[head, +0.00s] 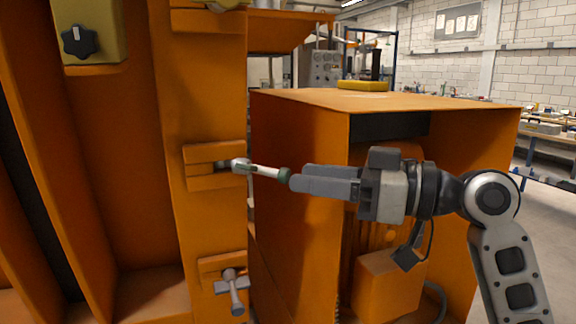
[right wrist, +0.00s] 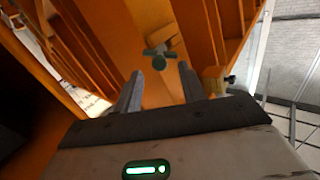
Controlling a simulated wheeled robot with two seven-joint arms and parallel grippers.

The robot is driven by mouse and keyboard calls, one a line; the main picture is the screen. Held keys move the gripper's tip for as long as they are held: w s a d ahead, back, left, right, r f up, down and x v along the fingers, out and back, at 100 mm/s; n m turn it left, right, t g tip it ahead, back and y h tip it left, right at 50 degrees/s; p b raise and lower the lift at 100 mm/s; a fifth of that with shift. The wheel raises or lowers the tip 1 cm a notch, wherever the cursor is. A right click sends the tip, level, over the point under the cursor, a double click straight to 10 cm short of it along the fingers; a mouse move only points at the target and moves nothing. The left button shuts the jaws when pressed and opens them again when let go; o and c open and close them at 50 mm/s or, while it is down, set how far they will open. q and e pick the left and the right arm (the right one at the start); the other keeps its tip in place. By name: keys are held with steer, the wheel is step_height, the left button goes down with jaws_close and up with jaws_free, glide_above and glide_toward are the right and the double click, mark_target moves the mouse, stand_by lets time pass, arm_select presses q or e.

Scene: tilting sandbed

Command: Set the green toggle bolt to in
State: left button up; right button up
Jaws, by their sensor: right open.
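The green toggle bolt (head: 262,170) sticks out to the right from a slotted orange bracket (head: 200,153) on the orange upright in the head view. It has a pale shaft and dark green parts. In the right wrist view the green bolt (right wrist: 158,53) lies just beyond and between the fingertips. My right gripper (head: 294,181) is open and empty, pointing left, with its tips close to the bolt's outer end. Its two fingers (right wrist: 158,84) stand apart in the wrist view. I cannot tell whether they touch the bolt. My left gripper is not in view.
A grey toggle bolt (head: 234,290) hangs in a lower bracket. Another bracket (head: 207,18) is at the top. A black knob (head: 79,41) sits at the upper left. A large orange cabinet (head: 298,150) stands behind my right gripper, with a yellow item (head: 362,86) on top.

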mark_target(288, 175)
steer(key=x, duration=0.3)
steer(key=shift+r, duration=0.1)
steer(key=shift+w+a, duration=0.25)
steer(key=shift+a, duration=0.35)
jaws_close()
steer(key=shift+p, duration=0.35)
